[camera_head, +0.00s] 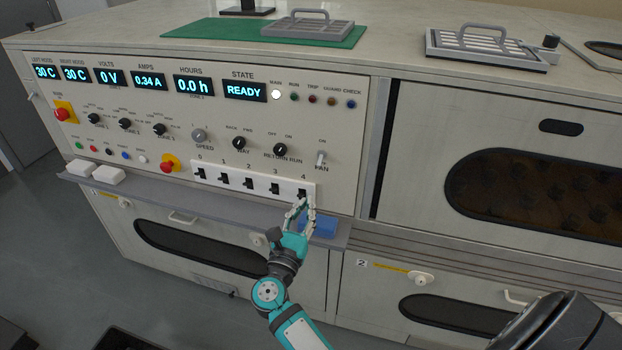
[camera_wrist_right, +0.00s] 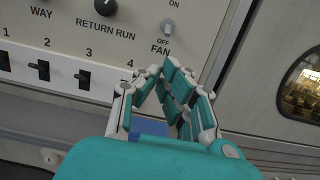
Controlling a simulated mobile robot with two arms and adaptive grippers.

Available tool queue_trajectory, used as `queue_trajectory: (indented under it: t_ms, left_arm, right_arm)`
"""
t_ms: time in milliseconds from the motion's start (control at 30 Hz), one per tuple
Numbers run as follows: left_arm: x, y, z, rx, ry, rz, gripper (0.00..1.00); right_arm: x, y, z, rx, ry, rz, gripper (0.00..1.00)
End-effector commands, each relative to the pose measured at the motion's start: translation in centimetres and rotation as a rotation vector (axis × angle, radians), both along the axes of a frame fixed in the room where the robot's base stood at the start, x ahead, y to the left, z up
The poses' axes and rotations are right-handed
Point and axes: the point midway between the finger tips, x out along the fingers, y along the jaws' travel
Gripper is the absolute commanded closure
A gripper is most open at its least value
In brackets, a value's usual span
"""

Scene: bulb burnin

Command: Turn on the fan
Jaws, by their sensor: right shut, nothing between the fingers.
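The fan switch (camera_head: 320,158) is a small pale toggle at the right end of the control panel, with ON above it and FAN below. It also shows in the right wrist view (camera_wrist_right: 167,28), with OFF just under it. I cannot tell for sure which way its lever points. My right gripper (camera_head: 303,203) is shut and empty, below the fan switch and in front of the right end of the numbered switch strip. In the right wrist view its fingertips (camera_wrist_right: 158,72) come together just below the FAN label, apart from the toggle. My left gripper is not in view.
The strip of numbered black switches (camera_head: 248,183) lies close by the right gripper. A return run knob (camera_head: 283,149) sits left of the fan switch. A ledge (camera_head: 215,207) juts out below the panel, with a blue block (camera_head: 324,227) and white blocks (camera_head: 108,174) on it.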

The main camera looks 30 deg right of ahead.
Motion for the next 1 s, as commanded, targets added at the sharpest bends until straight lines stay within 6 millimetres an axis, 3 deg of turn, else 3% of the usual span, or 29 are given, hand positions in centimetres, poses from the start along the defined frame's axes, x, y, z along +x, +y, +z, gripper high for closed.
queue_trajectory:
  t_ms: [167,400,600,1000]
  left_arm:
    - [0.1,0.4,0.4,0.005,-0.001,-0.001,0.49]
    - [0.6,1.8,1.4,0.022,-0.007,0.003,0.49]
    - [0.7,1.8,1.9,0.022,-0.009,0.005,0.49]
    - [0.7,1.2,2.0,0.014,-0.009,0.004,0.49]
  right_arm:
    - [0.8,-0.8,0.4,-0.004,0.0,0.002,1.0]
    - [3.5,-4.1,1.3,-0.006,0.001,0.0,1.0]
    - [5.5,-6.4,1.7,-0.005,0.003,0.001,1.0]
    - [6.4,-7.5,1.8,-0.003,0.003,0.001,1.0]
